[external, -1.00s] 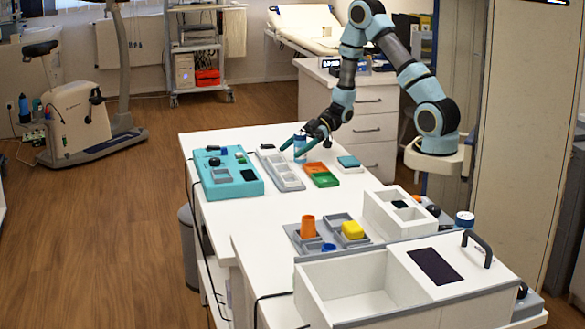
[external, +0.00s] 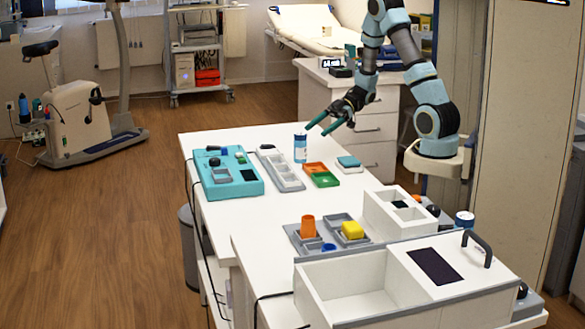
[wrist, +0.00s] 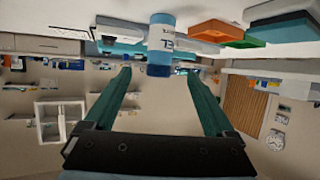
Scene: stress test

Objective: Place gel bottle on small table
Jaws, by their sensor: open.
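The gel bottle (external: 300,149) is a small blue and white cylinder standing upright on the white table (external: 222,220), between the grey compartment tray and the orange and green tray. My gripper (external: 316,128) is open, with teal fingers, just right of and above the bottle. In the wrist view the bottle (wrist: 160,44) shows upside down beyond the fingertips, with part of its label readable. The gripper (wrist: 163,72) is empty, and the bottle looks clear of both fingers.
A teal box (external: 228,172) and a grey tray (external: 280,171) stand left of the bottle. An orange and green tray (external: 321,175) and a small teal-topped block (external: 349,163) stand right. Trays and a white bin (external: 350,290) fill the front; the table's middle is clear.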

